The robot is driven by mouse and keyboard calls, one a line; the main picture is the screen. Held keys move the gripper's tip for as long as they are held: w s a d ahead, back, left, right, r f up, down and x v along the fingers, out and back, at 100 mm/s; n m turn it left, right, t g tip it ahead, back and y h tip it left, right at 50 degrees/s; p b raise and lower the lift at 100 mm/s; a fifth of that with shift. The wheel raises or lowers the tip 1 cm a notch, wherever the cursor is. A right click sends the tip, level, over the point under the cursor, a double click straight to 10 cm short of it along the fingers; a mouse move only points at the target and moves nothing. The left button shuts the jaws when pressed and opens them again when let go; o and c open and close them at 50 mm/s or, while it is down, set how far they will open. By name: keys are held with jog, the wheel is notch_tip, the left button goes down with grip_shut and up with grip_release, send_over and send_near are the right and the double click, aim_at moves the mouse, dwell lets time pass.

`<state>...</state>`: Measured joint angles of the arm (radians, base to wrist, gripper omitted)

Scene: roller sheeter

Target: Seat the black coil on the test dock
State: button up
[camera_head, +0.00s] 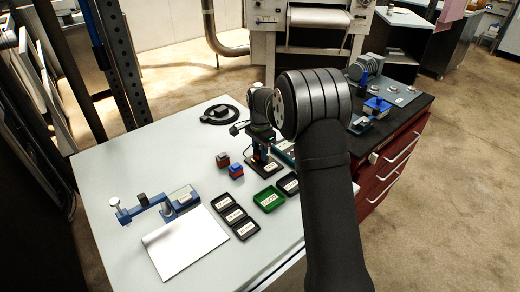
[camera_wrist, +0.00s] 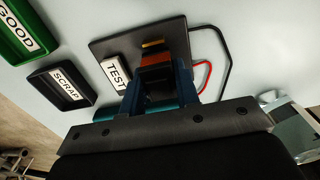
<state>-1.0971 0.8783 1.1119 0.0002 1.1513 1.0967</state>
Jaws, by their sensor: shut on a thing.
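The test dock (camera_wrist: 112,48) is a black plate with a white TEST label, and red and black wires leave its side in the wrist view. In the head view the dock (camera_head: 262,171) lies under the end of my arm. My gripper (camera_wrist: 158,72) has blue fingers shut on a small dark block with a copper-brown face, which I take to be the black coil (camera_wrist: 157,80). The coil is over the dock plate, close to a gold strip on it. Whether it touches the dock cannot be told. In the head view my arm mostly hides the coil.
A green GOOD tray (camera_head: 269,199) and a black SCRAP tray (camera_head: 289,184) lie beside the dock. Two small blocks (camera_head: 222,159) (camera_head: 236,170) stand to its left. Several black trays (camera_head: 231,214), a white sheet (camera_head: 185,245) and a blue fixture (camera_head: 150,207) are nearer.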

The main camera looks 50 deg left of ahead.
jog(key=shift+f, duration=0.35)
dwell(0.6)
jog(key=o, duration=1.5)
jog(key=shift+o, duration=0.2)
jog(key=shift+r, duration=3.5)
